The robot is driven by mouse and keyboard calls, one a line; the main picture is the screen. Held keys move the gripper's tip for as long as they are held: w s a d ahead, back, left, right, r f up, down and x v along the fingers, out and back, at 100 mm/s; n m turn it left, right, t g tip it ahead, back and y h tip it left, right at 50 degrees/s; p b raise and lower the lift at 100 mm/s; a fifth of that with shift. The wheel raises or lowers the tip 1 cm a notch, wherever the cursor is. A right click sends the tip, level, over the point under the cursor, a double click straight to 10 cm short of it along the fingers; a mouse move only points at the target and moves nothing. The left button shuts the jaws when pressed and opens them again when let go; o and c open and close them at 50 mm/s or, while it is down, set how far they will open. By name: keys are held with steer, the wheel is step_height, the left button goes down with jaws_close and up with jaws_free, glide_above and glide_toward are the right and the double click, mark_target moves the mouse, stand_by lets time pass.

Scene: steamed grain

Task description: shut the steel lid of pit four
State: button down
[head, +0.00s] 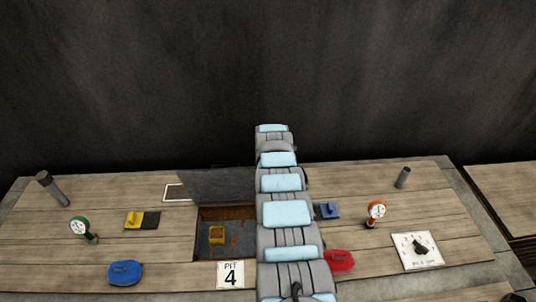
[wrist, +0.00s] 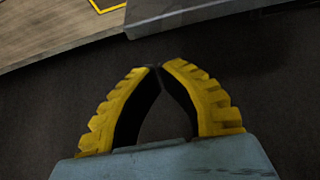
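The steel lid (head: 218,187) of pit four stands raised at the far edge of its opening. The pit (head: 238,230) is open, with rusty brown walls and a small yellow block inside. A "PIT 4" sign (head: 230,274) lies at its near edge. My arm covers the right side of the pit and lid in the head view, and my gripper is hidden there. In the wrist view, my gripper (wrist: 158,68) has its yellow fingertips together with nothing between them. A grey slab edge, probably the lid (wrist: 195,12), lies beyond the fingertips; no contact shows.
The plank deck (head: 170,250) holds a green gauge (head: 80,227), an orange gauge (head: 376,212), a yellow-black switch (head: 142,220), a blue piece (head: 327,211), a blue pad (head: 125,272), a red pad (head: 339,261) and a dial plate (head: 418,250). Dark open space lies behind the deck.

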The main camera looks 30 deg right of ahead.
steer(key=shift+s+a+r+p, duration=0.2)
steer(key=shift+s+p, duration=0.2)
steer(key=shift+p, duration=1.25)
steer(key=p, duration=0.1)
steer(key=s+p, duration=0.1)
steer(key=p, duration=0.1)
steer(key=shift+a+f, duration=0.15)
steer(key=shift+a, duration=0.05)
steer(key=shift+s+a+f+p, duration=0.2)
steer(key=shift+f+p, duration=0.1)
steer(key=shift+p, duration=0.25)
steer(key=shift+s+p, duration=0.25)
steer(key=shift+p, duration=0.2)
steer(key=shift+s+a+p, duration=0.2)
steer(key=shift+s+p, duration=0.05)
steer(key=shift+p, duration=0.3)
